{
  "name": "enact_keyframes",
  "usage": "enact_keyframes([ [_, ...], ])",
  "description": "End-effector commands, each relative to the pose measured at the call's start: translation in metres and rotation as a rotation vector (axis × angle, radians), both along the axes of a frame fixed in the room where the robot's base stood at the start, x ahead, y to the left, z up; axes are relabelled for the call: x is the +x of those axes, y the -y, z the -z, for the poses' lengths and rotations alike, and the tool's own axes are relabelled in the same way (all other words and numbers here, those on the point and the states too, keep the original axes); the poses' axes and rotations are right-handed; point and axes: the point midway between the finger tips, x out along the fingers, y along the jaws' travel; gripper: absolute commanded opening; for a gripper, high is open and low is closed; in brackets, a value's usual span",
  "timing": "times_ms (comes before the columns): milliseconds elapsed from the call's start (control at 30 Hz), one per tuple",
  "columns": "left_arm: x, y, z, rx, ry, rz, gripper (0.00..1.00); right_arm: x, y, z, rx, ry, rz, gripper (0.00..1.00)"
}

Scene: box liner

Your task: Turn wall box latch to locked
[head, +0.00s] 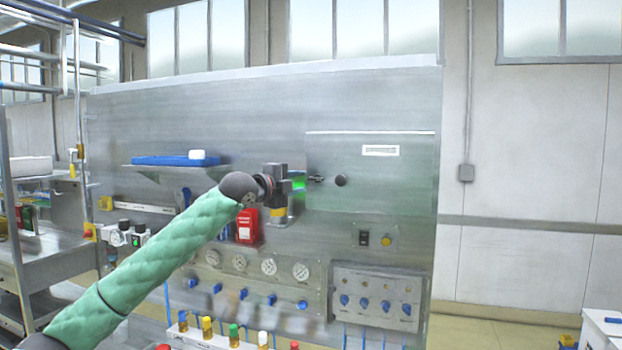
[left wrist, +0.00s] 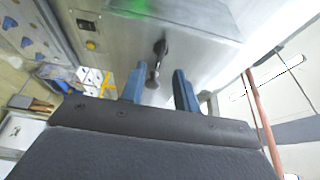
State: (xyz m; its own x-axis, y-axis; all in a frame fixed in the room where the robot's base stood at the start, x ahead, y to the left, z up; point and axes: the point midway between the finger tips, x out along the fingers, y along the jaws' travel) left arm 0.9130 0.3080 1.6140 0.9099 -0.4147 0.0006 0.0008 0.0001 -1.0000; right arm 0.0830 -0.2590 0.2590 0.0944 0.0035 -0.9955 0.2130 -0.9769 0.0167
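The wall box (head: 375,170) is a grey metal box on the upper right of the panel, with a white label on its front. Its dark latch has a round knob (head: 340,180) and a short lever (head: 316,179) pointing left in the head view. My left gripper (head: 297,181) is just left of the latch. In the left wrist view, the two blue fingers of my left gripper (left wrist: 159,76) are apart, and the dark latch (left wrist: 157,60) shows between them with a gap on both sides. Contact is not visible. My right gripper is not in view.
A blue tray (head: 165,160) sits on a shelf at the upper left. A red box (head: 248,227), gauges (head: 269,266) and blue-knobbed valves (head: 375,302) are lower on the panel. A switch with a yellow button (head: 386,241) is below the box.

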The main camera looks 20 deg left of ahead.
Motion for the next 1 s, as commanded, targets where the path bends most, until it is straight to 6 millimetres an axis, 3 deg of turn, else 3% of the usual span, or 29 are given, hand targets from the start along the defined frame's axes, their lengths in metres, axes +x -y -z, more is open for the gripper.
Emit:
enact_keyframes([
  [100, 0.017, 0.008, -0.005, -0.001, -0.002, 0.0, 0.31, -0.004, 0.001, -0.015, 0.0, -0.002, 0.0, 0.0],
  [400, 0.046, 0.021, -0.002, 0.0, -0.001, 0.0, 0.31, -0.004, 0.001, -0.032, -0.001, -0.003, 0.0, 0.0],
  [800, 0.051, 0.023, 0.0, -0.001, 0.0, -0.001, 0.31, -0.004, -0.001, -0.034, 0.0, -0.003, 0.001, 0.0],
  [967, 0.051, 0.023, 0.0, 0.0, -0.001, -0.001, 0.01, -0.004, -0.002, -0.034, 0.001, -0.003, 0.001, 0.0],
  [1000, 0.051, 0.023, 0.0, 0.0, -0.001, -0.001, 0.0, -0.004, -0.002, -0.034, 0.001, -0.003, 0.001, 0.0],
])
